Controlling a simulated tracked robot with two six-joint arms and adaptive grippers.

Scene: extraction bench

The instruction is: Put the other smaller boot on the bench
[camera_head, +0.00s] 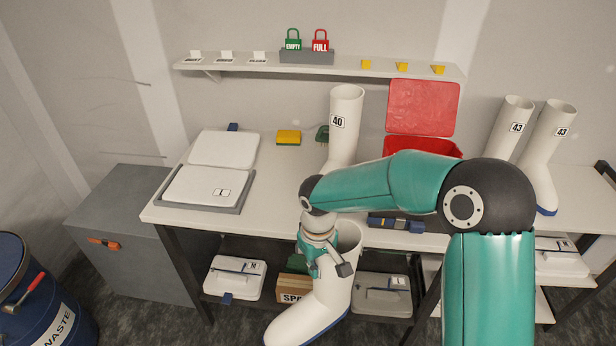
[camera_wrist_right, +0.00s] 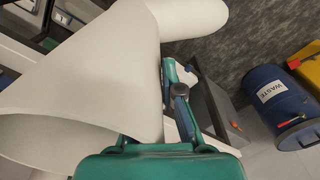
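A white boot with a blue sole (camera_head: 322,300) hangs upright in front of the bench, toe to the lower left. My right gripper (camera_head: 325,262) is shut on its shaft wall near the top. In the right wrist view the boot (camera_wrist_right: 80,75) fills the left side, with a gripper finger (camera_wrist_right: 180,95) against its edge. No size label shows on it. A white boot labelled 40 (camera_head: 345,125) stands on the bench (camera_head: 270,170), its foot partly hidden by my arm. My left gripper is not in view.
Two boots labelled 43 (camera_head: 512,125) stand at the right. A red open case (camera_head: 420,108), a white case (camera_head: 205,188) and a yellow sponge (camera_head: 288,137) are on the bench. A shelf (camera_head: 340,68) runs above. A blue waste drum (camera_head: 35,300) stands lower left.

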